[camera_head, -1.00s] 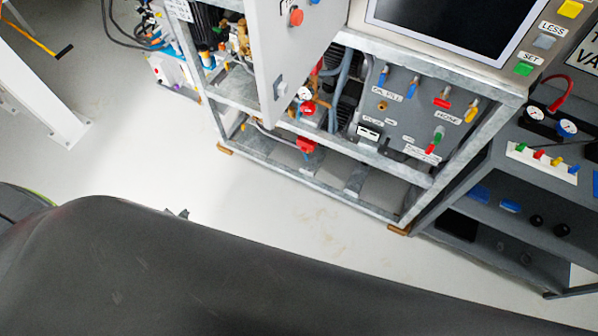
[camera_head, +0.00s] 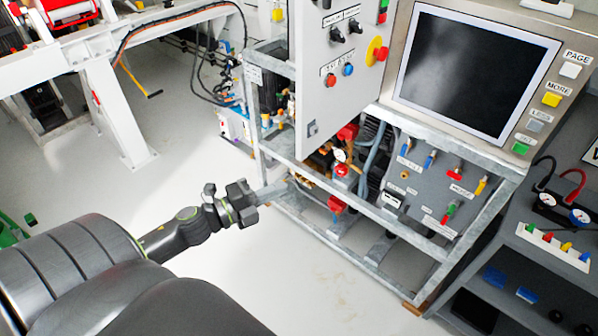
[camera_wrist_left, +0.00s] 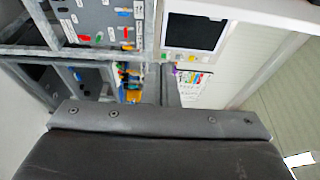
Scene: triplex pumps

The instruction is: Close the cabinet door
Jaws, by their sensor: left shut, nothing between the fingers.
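The cabinet door (camera_head: 340,75) is a light grey panel with knobs and red, blue and yellow buttons. It stands open, swung out from the steel frame at the upper middle of the head view, and its top is cut off. My left gripper (camera_head: 278,191) is shut and empty, below and left of the door's lower edge, in front of the frame. It looks apart from the door. In the left wrist view its fingers (camera_wrist_left: 171,86) point toward panels and a screen; I cannot make out the door there for sure. My right gripper is not in view.
A dark screen (camera_head: 470,72) with labelled buttons sits right of the door, above a valve panel (camera_head: 430,180). Hoses and red fittings (camera_head: 342,170) fill the open frame. A grey shelf unit (camera_head: 555,245) stands at right. The floor (camera_head: 290,270) in front is clear.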

